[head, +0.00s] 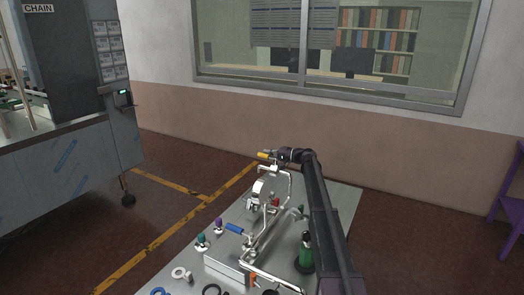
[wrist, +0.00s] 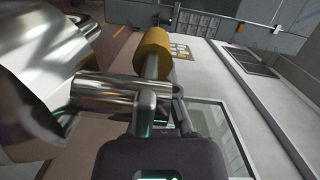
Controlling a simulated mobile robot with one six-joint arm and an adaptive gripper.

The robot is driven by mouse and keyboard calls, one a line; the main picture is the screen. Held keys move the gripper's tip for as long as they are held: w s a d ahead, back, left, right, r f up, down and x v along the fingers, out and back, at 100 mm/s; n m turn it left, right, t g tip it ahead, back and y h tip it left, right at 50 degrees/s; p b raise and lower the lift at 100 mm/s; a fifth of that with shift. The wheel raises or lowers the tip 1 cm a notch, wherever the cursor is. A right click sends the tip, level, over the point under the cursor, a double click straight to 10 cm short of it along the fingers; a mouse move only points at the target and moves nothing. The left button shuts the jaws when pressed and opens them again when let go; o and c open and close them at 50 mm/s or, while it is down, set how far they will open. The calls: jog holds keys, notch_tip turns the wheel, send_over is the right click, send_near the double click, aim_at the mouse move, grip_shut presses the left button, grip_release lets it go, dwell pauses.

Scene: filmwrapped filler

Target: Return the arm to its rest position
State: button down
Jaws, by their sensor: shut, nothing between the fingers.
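My arm (head: 318,200) rises from the lower right of the head view and bends left at its top. My gripper (wrist: 162,98) shows at the bottom middle of the wrist view, with its fingers shut and nothing between them. In the head view the fingers are too small to make out near the arm's end, above the metal table (head: 344,208). A yellow cylinder (wrist: 152,45) on a metal stem shows just past the fingertips in the wrist view; I cannot tell whether they touch it. A large shiny metal part (wrist: 40,85) fills the left there.
A bent metal tube frame (head: 290,190) stands on the table below my arm's end. A blue handle (head: 235,228), a green cylinder (head: 305,255) and a pale ring (head: 181,273) are around it. A steel machine (head: 75,160) stands at left; open floor lies between.

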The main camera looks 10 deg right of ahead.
jog(key=shift+r, duration=0.1)
notch_tip(320, 180, up, 9)
jog(key=p, duration=0.9)
jog(key=shift+w+r+p, duration=0.1)
jog(key=shift+r+p, duration=0.1)
jog(key=shift+p, duration=0.1)
